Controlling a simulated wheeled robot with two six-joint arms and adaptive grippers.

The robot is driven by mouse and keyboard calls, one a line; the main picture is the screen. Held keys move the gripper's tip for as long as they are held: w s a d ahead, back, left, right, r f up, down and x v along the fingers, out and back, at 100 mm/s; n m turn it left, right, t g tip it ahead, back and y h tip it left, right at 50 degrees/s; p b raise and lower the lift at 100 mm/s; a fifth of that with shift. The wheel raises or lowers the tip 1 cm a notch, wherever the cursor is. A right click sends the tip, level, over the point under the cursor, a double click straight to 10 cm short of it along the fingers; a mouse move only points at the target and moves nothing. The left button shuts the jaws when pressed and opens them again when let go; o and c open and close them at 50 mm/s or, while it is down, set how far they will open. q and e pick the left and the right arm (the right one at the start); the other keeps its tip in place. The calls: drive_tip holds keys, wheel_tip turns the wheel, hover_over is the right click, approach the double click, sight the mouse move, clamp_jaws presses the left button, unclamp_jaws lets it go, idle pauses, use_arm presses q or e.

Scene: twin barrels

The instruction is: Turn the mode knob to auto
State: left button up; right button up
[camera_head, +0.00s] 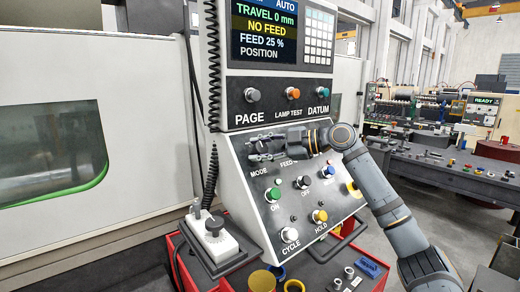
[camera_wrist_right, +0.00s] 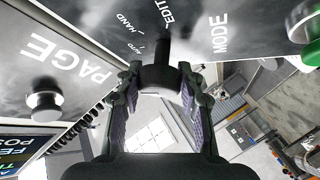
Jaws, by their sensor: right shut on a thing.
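The mode knob (camera_wrist_right: 160,76) is dark and sits on the console face among the printed words HAND, AUTO, EDIT and MODE in the right wrist view. My right gripper (camera_wrist_right: 158,88) has its two fingers on opposite sides of this knob and is shut on it. In the head view my right gripper (camera_head: 262,147) reaches in from the right to the upper left of the sloped panel (camera_head: 262,200), above the MODE label. There the gripper hides the knob. I cannot tell which word the knob points at. My left gripper is not in view.
The screen (camera_head: 280,38) above reads AUTO at its top, with NO FEED below. The PAGE knob (camera_head: 252,95), LAMP TEST button (camera_head: 293,93) and DATUM knob (camera_head: 323,92) sit just above my gripper. Green (camera_head: 272,195) and blue (camera_head: 328,171) buttons lie below.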

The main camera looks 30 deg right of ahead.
drive_tip(key=o, duration=1.2)
drive_tip(key=shift+d, duration=0.1)
